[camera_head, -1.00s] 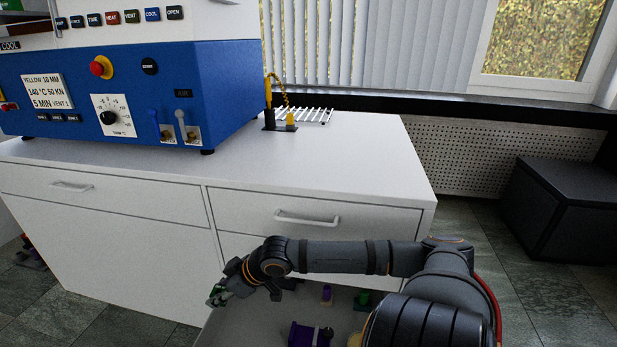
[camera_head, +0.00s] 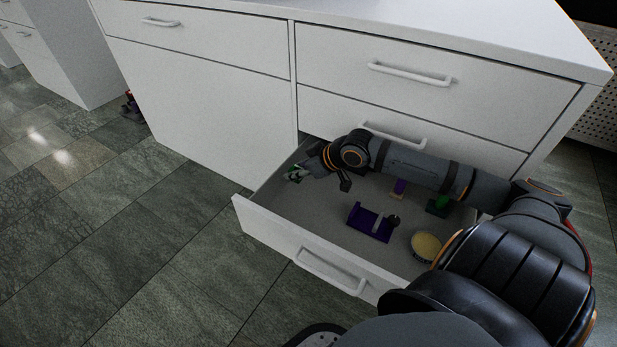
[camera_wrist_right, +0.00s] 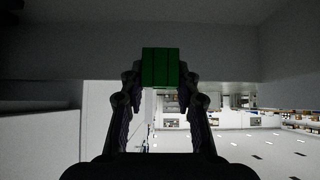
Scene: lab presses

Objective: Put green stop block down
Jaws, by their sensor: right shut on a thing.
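The green stop block (camera_wrist_right: 161,67) is between the two fingertips of my right gripper (camera_wrist_right: 160,88) in the right wrist view, and the fingers are shut on it. In the head view my right gripper (camera_head: 297,173) is at the left side of the open drawer (camera_head: 290,240), by its left wall. Only a little green shows at its tips there. I cannot tell whether the block touches the drawer floor. My left gripper is not in view.
In the drawer lie a purple part (camera_head: 372,222), a small purple piece (camera_head: 399,187), another green piece (camera_head: 438,205) and a round yellow-topped item (camera_head: 426,245). The drawer's middle floor is partly bare. A cabinet (camera_head: 200,65) stands behind.

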